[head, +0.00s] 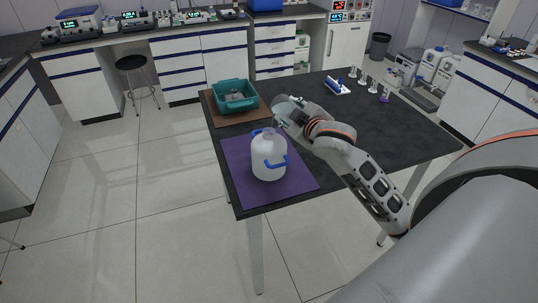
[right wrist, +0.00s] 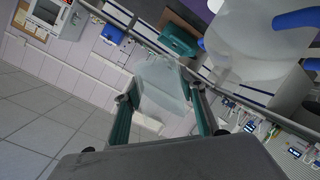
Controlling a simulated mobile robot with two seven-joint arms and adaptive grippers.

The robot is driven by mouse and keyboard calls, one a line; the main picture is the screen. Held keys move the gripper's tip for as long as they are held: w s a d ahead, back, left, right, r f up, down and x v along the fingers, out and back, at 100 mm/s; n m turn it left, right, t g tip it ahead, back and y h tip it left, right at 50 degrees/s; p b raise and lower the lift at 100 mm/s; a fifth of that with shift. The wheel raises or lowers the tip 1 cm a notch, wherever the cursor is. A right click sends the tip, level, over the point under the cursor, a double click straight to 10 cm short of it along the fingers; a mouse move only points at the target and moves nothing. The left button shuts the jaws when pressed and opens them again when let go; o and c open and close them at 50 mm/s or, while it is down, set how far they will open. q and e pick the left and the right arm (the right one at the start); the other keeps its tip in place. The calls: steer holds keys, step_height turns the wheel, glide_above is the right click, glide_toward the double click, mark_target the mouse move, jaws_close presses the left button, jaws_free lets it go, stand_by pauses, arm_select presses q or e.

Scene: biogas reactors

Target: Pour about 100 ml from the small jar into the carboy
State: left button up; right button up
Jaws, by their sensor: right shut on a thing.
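The carboy (head: 268,168) is a whitish jug with blue handles, standing upright on a purple mat. Part of it also fills the top right of the right wrist view (right wrist: 245,45). My right gripper (head: 286,114) is shut on the small jar (head: 284,103), a clear, see-through vessel, and holds it just behind and above the carboy's top. In the right wrist view the jar (right wrist: 160,85) sits between both fingers of my right gripper (right wrist: 162,100). The jar looks apart from the carboy. I cannot tell its liquid level or exact tilt. My left gripper is not in view.
A teal tub (head: 233,94) with something grey inside stands on a brown mat behind the carboy. A blue rack (head: 337,87) and several small pale-topped items stand at the table's back right. The dark tabletop (head: 385,125) is bare on the right.

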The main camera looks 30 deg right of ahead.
steer(key=shift+n+h, duration=0.3)
steer(key=shift+n, duration=0.2)
steer(key=shift+r+n, duration=0.2)
steer(key=shift+n, duration=0.1)
stand_by(0.4)
steer(key=shift+f+h, duration=0.1)
steer(key=shift+h, duration=0.2)
steer(key=shift+r+n+t, duration=0.2)
steer(key=shift+n+t, duration=0.1)
steer(key=shift+n, duration=0.2)
stand_by(0.4)
steer(key=shift+f, duration=0.15)
stand_by(0.7)
steer(key=shift+a+r+n+t+h, duration=0.1)
steer(key=shift+r+n+t+h, duration=0.3)
steer(key=shift+n, duration=0.5)
steer(key=shift+c, duration=0.2)
stand_by(2.9)
steer(key=shift+f, duration=0.1)
stand_by(0.6)
